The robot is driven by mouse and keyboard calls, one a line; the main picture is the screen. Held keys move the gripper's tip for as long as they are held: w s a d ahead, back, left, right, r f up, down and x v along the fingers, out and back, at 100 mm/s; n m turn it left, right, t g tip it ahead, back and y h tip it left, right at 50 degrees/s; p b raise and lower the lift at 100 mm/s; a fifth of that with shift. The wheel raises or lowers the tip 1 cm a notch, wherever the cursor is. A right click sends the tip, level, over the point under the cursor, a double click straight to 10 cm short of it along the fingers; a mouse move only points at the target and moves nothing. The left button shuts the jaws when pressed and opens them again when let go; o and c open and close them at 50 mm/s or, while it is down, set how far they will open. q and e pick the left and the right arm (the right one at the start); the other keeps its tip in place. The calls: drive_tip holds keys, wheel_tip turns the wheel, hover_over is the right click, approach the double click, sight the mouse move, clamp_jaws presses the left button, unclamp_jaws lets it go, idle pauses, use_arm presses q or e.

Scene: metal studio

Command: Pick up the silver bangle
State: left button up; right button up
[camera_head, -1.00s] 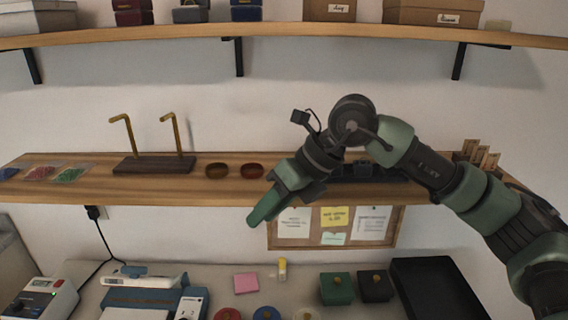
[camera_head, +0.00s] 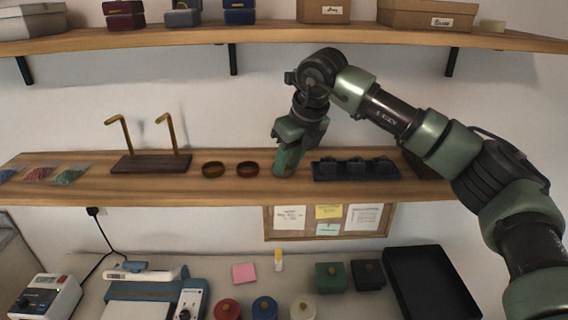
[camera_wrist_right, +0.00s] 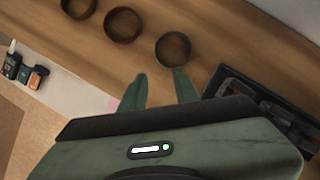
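The silver bangle (camera_wrist_right: 173,48) shows in the right wrist view as a grey ring lying flat on the wooden shelf. In the head view it is hidden behind my right gripper. My right gripper (camera_head: 284,170) points down over the shelf. In the right wrist view its two green fingers (camera_wrist_right: 160,76) are apart with nothing between them. The right fingertip appears at the bangle's near rim; I cannot tell whether it touches. My left gripper is not in view.
A reddish bangle (camera_head: 248,169) and a brass-brown bangle (camera_head: 216,170) lie in a row to the left. A wooden stand with two brass hooks (camera_head: 152,164) is farther left. A black display tray (camera_head: 330,173) is close on the right. An upper shelf (camera_head: 220,35) runs above.

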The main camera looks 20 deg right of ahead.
sight(274, 173)
drive_tip(key=shift+w+a+r+p, duration=0.15)
drive_tip(key=shift+w+a+p, duration=0.1)
drive_tip(key=shift+w, duration=0.15)
drive_tip(key=shift+w+a+r+p, duration=0.15)
drive_tip(key=shift+w+p, duration=0.05)
drive_tip(key=shift+w, duration=0.2)
drive_tip(key=x, duration=0.1)
drive_tip(key=p+x, duration=0.1)
drive_tip(key=x, duration=0.1)
drive_tip(key=shift+w+a+f, duration=0.1)
drive_tip(key=shift+w+a, duration=0.1)
drive_tip(key=shift+w, duration=0.25)
drive_tip(key=shift+f, duration=0.15)
drive_tip(key=shift+d, duration=0.15)
clamp_jaws()
